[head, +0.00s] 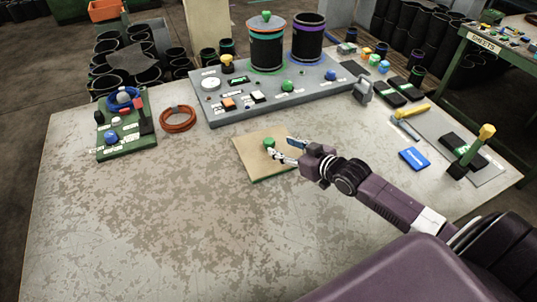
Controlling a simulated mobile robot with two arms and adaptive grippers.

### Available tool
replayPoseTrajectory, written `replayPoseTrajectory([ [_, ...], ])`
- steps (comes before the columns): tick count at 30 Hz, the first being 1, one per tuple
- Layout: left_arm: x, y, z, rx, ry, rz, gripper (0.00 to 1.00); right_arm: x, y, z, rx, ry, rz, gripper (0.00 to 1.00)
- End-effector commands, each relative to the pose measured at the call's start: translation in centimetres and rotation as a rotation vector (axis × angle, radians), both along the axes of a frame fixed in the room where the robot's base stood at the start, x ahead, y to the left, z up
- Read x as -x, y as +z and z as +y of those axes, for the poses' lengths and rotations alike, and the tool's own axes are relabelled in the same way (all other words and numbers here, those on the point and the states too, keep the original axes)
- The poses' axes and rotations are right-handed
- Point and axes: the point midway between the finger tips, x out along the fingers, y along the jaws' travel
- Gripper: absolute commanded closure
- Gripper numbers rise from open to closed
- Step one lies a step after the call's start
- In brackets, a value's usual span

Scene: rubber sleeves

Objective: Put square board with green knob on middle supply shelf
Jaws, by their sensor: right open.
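The square board (258,169) is tan with a greenish edge and lies flat near the middle of the table. Its green knob (269,143) stands on the upper part of the board. My right gripper (275,151) reaches in from the right over the board. Its fingers are open, close beside the knob; I cannot tell whether they touch it. My left gripper is not in view. I cannot make out a middle supply shelf in this view.
A grey control panel (215,112) with two black cylinders stands behind the board. A green box (127,141) and an orange coil (178,119) lie to the left. A blue block (414,159) and a yellow-handled tool lie right. The front left table (120,230) is clear.

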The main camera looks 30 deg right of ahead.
Motion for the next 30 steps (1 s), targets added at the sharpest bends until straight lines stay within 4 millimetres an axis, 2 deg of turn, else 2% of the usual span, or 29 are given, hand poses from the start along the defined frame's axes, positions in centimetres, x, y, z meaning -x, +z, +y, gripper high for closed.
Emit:
replayPoseTrajectory([
  [5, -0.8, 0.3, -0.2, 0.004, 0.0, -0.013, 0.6, -1.5, -0.4, 0.3, -0.002, -0.002, -0.002, 0.54],
  [11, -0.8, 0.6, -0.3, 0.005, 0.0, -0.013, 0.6, -2.9, -0.8, 0.8, -0.001, 0.0, -0.002, 0.54],
  [20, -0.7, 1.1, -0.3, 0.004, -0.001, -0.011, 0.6, -6.2, -2.2, 1.8, -0.001, 0.0, -0.002, 0.54],
  [30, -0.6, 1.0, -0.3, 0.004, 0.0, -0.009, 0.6, -6.7, -2.6, 1.9, 0.001, 0.0, -0.001, 0.54],
])
